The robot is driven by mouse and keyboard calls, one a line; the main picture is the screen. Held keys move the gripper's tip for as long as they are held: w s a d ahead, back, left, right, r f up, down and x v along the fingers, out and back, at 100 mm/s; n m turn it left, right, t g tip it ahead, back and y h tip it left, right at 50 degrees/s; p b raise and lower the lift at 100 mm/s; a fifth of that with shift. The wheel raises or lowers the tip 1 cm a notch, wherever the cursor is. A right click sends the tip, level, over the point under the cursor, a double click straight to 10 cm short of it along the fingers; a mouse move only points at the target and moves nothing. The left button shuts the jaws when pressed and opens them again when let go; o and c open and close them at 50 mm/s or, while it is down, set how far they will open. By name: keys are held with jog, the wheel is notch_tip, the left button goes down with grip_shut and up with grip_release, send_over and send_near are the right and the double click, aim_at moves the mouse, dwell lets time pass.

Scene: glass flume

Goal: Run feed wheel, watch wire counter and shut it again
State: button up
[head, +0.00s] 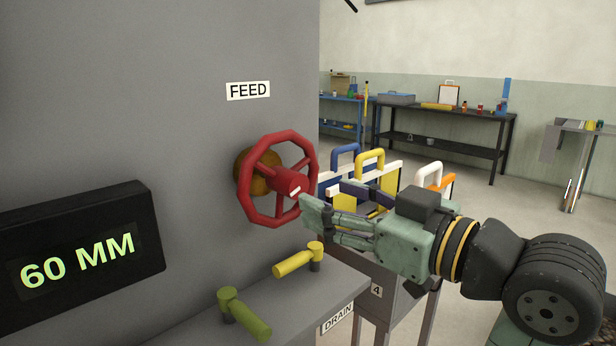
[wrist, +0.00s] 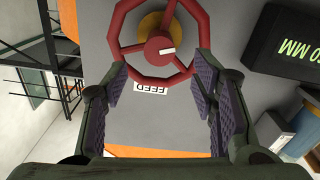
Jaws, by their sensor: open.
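The red feed wheel (head: 246,190) stands on the grey panel under a white FEED label (head: 248,91). Its hub carries a white mark. The wire counter (head: 78,258) at the left is a black box with lit green text, 60 MM. My gripper (head: 312,208) is at the wheel's right side in the head view, its fingers pointing at the wheel. In the wrist view the wheel (wrist: 120,57) shows beyond my open, empty fingers (wrist: 160,105). I cannot tell whether a fingertip touches the rim.
A yellow handle (head: 294,262) and a green handle (head: 246,316) stick up from the ledge below the wheel, near a DRAIN label (head: 337,318). Coloured handled items (head: 370,175) stand behind my gripper. A dark workbench (head: 440,112) is at the back wall.

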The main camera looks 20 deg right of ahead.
aim_at(299, 186)
jog(key=p+x, duration=0.1)
jog(key=x, duration=0.6)
jog(key=shift+w+a+p, duration=0.15)
jog(key=shift+w+p, duration=0.2)
jog(key=shift+c, duration=0.3)
grip_shut()
